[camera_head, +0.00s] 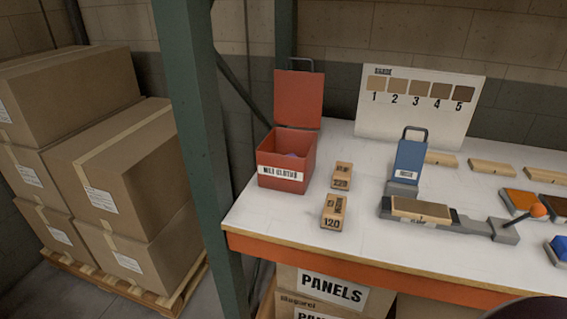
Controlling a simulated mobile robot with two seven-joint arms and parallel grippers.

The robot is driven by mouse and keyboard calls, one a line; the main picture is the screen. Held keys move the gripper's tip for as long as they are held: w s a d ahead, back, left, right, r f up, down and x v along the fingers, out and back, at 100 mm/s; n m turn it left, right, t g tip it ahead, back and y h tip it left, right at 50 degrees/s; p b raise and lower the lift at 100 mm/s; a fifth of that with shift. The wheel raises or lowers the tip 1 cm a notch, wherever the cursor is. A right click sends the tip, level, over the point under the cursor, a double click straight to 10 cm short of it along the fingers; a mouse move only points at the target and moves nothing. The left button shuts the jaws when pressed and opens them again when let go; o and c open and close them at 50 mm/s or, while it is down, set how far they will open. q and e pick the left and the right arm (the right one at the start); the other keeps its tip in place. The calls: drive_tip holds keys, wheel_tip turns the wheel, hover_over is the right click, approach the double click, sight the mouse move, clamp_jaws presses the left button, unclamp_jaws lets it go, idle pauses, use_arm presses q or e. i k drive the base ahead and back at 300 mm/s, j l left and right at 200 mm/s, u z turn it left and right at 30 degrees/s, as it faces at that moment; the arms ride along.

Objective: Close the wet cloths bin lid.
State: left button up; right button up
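The wet cloths bin (282,184) is a red box with a white label on its front. It stands near the left end of the white bench top. Its red lid (298,98) is open and stands upright at the back of the bin, with a dark handle (301,63) at its top edge. Something purplish shows inside the bin, mostly hidden by the front wall. Neither of my grippers is in view.
A green post (193,130) rises just left of the bench (365,262). Two sanding blocks, one marked 120 (333,212), stand right of the bin. A blue handled block (408,161), a grey clamp holding a wooden panel (420,209) and a numbered colour board (418,115) are farther right.

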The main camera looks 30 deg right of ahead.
sight(299, 97)
drive_tip(key=i+z, duration=0.1)
drive_tip(key=z, duration=1.5)
drive_tip(key=i+j, duration=0.1)
drive_tip(key=j, duration=0.15)
drive_tip(key=i+j, duration=0.15)
drive_tip(key=j, duration=0.15)
drive_tip(key=i+j, duration=0.1)
drive_tip(key=j, duration=0.15)
drive_tip(key=z, duration=0.05)
